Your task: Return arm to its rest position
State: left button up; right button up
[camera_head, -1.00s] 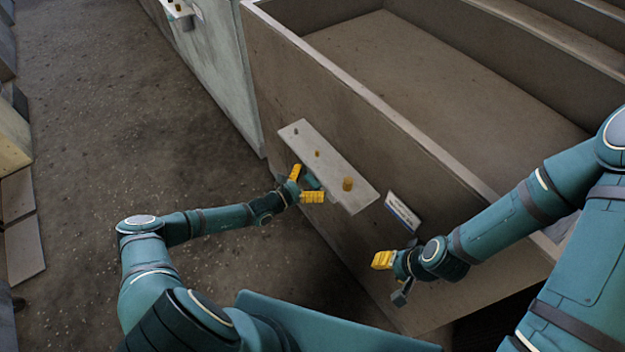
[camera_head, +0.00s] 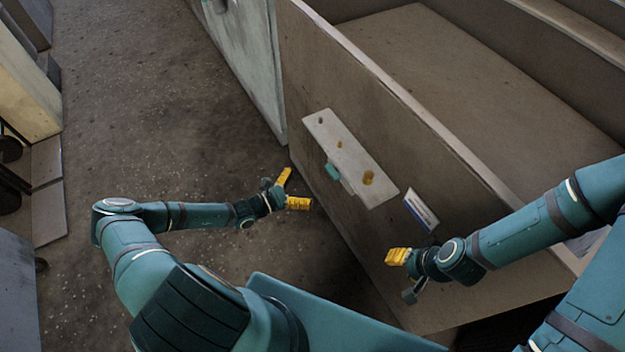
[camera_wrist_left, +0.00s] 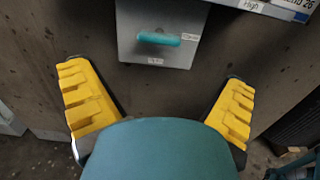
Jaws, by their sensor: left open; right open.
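My left gripper (camera_head: 291,190) is open and empty, with its yellow fingers spread apart. It is over the floor to the left of the grey panel (camera_head: 350,150) on the brown housing wall, clear of it. In the left wrist view the two yellow fingers (camera_wrist_left: 160,105) stand wide apart, with a teal handle (camera_wrist_left: 159,39) on a grey plate beyond them. The handle also shows on the panel's lower left side in the head view (camera_head: 333,172). My right gripper (camera_head: 397,257) is low in front of the wall; its yellow fingers look close together from this angle, and nothing shows in them.
The brown housing wall (camera_head: 420,130) runs diagonally close to both arms. A small white label (camera_head: 421,210) is on it, right of the panel. A pale cabinet (camera_head: 245,60) stands behind. The speckled floor (camera_head: 150,80) at left is open, with boxes at the far left edge.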

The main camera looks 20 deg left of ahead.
pick_arm(q)
jog(key=shift+s+a, duration=0.2)
jog(key=shift+s, duration=0.05)
jog(key=shift+d, duration=0.1)
dwell(0.3)
jog(key=s+d+m+g, duration=1.1)
jog(key=d+m+g, duration=0.2)
jog(key=d, duration=0.2)
jog(key=s+a+r+m+y, duration=0.1)
jog(key=s+r+m+y, duration=0.3)
jog(key=m, duration=0.9)
notch_tip(320, 180, up, 4)
jog(key=y, duration=0.3)
jog(key=shift+r+m, duration=0.15)
jog(key=shift+m, duration=0.15)
